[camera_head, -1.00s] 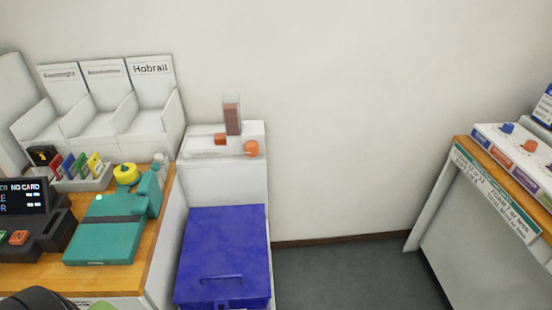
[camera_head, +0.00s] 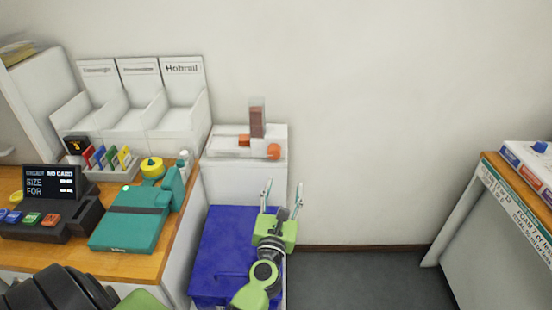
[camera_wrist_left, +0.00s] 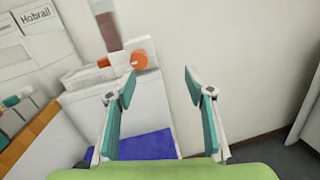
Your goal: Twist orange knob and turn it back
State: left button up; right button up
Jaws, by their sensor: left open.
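The round orange knob (camera_head: 273,152) is on the front right of a white dispenser unit (camera_head: 222,149) against the wall. The knob also shows in the left wrist view (camera_wrist_left: 139,60), beyond my fingers and a little left of the gap between them. My left gripper (camera_head: 268,190) is open and empty, below and in front of the knob, apart from it, over the blue lid. The wrist view shows its two teal fingers (camera_wrist_left: 160,80) spread. An orange-red block (camera_head: 244,141) and a clear tube with brown contents (camera_head: 257,120) are on the unit. My right gripper is not seen.
A blue-lidded bin (camera_head: 215,262) stands below the unit. A wooden counter (camera_head: 170,245) at left holds a teal device (camera_head: 128,228) and a black card terminal (camera_head: 50,215). Another counter (camera_head: 500,168) is at far right. The floor between is clear.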

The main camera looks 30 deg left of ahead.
aim_at(274, 156)
pick_arm(q)
jog(key=w+a+n, duration=0.1)
jog(key=w+a, duration=0.2)
jog(key=w+a+n+g+y, duration=0.1)
jog(key=w+a+n, duration=0.1)
jog(key=w+a, duration=0.2)
jog(key=w+a+f+n+g+p, duration=0.1)
jog(key=w+a+n, duration=0.1)
jog(key=w+a, duration=0.1)
jog(key=shift+w+a+y, duration=0.25)
jog(key=shift+w+y, duration=0.15)
jog(key=shift+w, duration=0.15)
jog(key=c, duration=1.1)
